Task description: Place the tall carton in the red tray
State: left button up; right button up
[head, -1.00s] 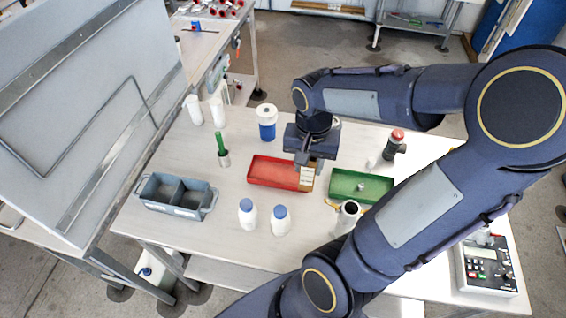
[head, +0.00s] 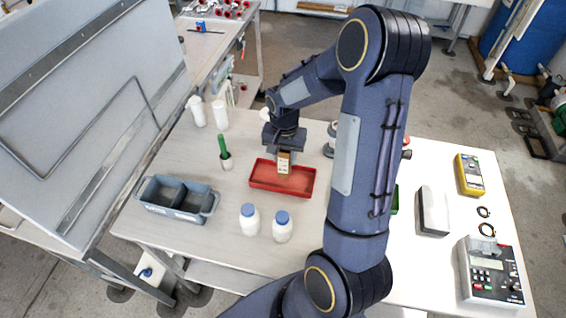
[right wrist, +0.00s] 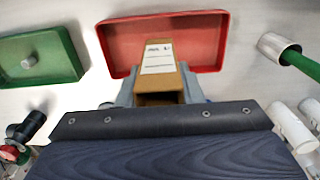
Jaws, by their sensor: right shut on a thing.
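The tall carton (head: 283,163) is tan with a white label. My right gripper (head: 284,148) is shut on its upper part and holds it upright over the red tray (head: 262,184). In the right wrist view the carton (right wrist: 158,60) is between the fingers, with its far end in front of the red tray (right wrist: 200,68). I cannot tell whether its bottom touches the tray floor. The tray shows no other thing in it. My left gripper is not in view.
Two white bottles with blue caps (head: 250,219) stand in front of the tray. A grey divided bin (head: 178,198) and a cup with a green rod (head: 225,160) are to the left. The green tray (right wrist: 38,58) is beside the red one, mostly hidden by my arm in the head view.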

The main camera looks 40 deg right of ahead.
aim_at(283, 163)
jog(key=shift+w+f, duration=0.2)
jog(key=shift+f, duration=0.15)
jog(key=f+b, duration=0.2)
jog(key=f, duration=0.1)
jog(key=shift+w+f+b, duration=0.2)
jog(key=shift+f+b, duration=0.05)
jog(key=shift+b, duration=0.1)
jog(key=shift+r, duration=0.15)
jog(key=o, duration=0.6)
jog(key=shift+f, duration=0.25)
jog(key=shift+c, duration=0.2)
jog(key=o, duration=0.5)
jog(key=shift+c, duration=0.2)
